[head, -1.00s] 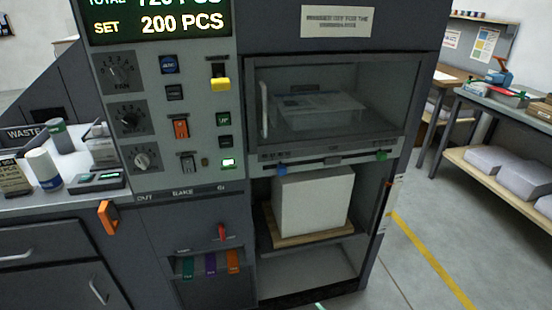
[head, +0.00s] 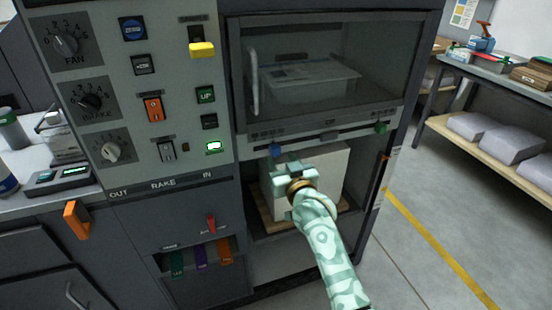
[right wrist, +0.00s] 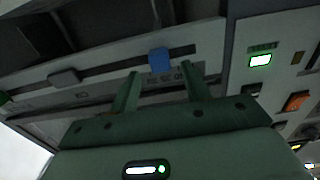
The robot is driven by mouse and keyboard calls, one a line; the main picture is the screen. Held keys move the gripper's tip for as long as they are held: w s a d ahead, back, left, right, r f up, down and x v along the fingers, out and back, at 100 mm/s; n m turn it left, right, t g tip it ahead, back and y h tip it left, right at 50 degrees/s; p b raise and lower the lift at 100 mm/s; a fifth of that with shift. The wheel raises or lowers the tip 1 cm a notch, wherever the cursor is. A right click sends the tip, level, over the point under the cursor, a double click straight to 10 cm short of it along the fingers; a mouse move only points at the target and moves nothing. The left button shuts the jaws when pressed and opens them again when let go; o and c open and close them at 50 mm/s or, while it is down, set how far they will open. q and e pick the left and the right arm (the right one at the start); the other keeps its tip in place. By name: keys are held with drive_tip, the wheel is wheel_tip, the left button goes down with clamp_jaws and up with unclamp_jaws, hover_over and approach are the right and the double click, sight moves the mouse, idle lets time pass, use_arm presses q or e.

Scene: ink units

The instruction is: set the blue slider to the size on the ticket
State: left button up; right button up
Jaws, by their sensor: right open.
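The blue slider (head: 276,150) sits on the left part of a pale scale bar under the machine's window. The right wrist view shows the blue slider (right wrist: 160,60) just beyond my fingertips, in line with the gap between them. My right gripper (head: 280,168) is open and empty, just below and in front of the slider. In the right wrist view its two green fingers (right wrist: 160,82) stand apart and do not visibly hold the slider. The scale's marks are too small to read. I cannot make out a ticket.
A green slider (head: 380,127) sits at the right end of the same bar. A white paper stack (head: 335,170) fills the bay below, behind my right arm. A control panel (head: 130,100) is at left; an orange handle (head: 76,220) juts out below it. Floor at right is clear.

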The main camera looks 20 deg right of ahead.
sight(277, 153)
drive_tip(key=w, duration=0.1)
drive_tip(key=w+b, duration=0.1)
drive_tip(key=shift+w+f, duration=0.2)
drive_tip(key=shift+w, duration=0.2)
drive_tip(key=shift+w+r, duration=0.2)
drive_tip(key=shift+w, duration=0.3)
